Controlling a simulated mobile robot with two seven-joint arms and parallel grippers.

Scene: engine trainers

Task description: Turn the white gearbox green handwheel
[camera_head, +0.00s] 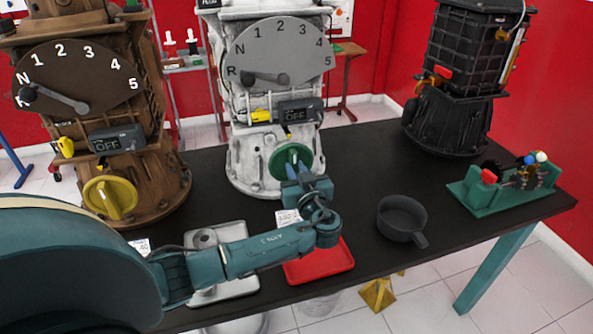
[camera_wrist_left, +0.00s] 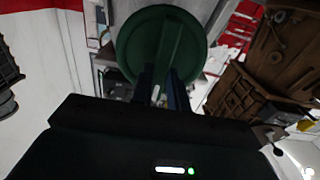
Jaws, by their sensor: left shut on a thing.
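The white gearbox (camera_head: 236,130) stands at the back middle of the black table. Its green handwheel (camera_head: 279,163) is low on its front. My left gripper (camera_head: 295,161) is at the handwheel, its fingers shut on the wheel's raised middle bar. In the left wrist view the green handwheel (camera_wrist_left: 150,40) fills the top middle, with the two dark fingers (camera_wrist_left: 160,88) reaching up to it. The gripper hides part of the wheel's right side in the head view. My right gripper is not in view.
A brown gearbox (camera_head: 150,150) with a yellow handwheel (camera_head: 110,198) stands at the left. A red tray (camera_head: 330,265), a silver tray (camera_head: 235,232) and a dark pan (camera_head: 402,217) lie nearer the front. A black gearbox (camera_head: 455,123) and a green stand (camera_head: 490,203) are at the right.

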